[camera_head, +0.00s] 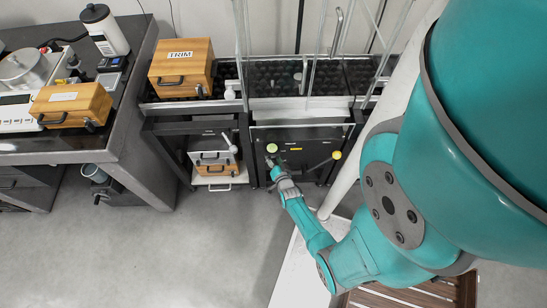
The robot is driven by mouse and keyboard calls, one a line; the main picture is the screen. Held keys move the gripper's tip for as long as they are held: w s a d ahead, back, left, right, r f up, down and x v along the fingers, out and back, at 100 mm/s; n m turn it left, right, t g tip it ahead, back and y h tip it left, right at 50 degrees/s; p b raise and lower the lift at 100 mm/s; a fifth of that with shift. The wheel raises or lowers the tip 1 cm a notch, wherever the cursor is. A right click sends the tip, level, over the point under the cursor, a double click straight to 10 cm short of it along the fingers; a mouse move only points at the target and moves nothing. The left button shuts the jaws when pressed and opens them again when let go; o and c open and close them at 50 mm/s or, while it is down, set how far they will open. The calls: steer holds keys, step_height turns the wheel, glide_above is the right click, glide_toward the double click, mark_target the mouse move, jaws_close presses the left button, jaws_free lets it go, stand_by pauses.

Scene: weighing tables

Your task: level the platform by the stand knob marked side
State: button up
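A dark stand (300,134) with a black front panel stands at the middle of the back row. A pale green round knob (272,148) is on the left of its panel, and a yellow-green round knob (336,155) on the right. Small labels sit between them, too small to read, so I cannot tell which knob is marked side. My gripper (273,166) is at the panel's left, just below the pale green knob. Its fingers are small and partly hidden, so I cannot tell whether they are open or touch anything. The platform cannot be clearly made out.
A wooden box labelled TRIM (181,55) sits on the bench left of the stand. Another wooden box (72,103) and a white bottle (104,30) are on the left grey table (135,110). Cases (213,158) fill the shelf left of the stand. Grey floor (215,235) is clear at lower left.

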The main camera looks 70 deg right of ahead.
steer(key=shift+w+d+f, duration=0.1)
steer(key=shift+w+d, duration=0.15)
steer(key=shift+d, duration=0.05)
steer(key=c, duration=1.1)
steer(key=shift+c, duration=0.2)
steer(key=shift+n, duration=0.3)
steer(key=shift+w+a+n+g+h, duration=0.15)
steer(key=shift+n+g+h, duration=0.1)
steer(key=shift+n+g, duration=0.75)
steer(key=shift+w+n+g+h, duration=0.1)
steer(key=shift+n+g+h, duration=0.15)
steer(key=shift+n+g, duration=0.75)
steer(key=shift+n, duration=0.4)
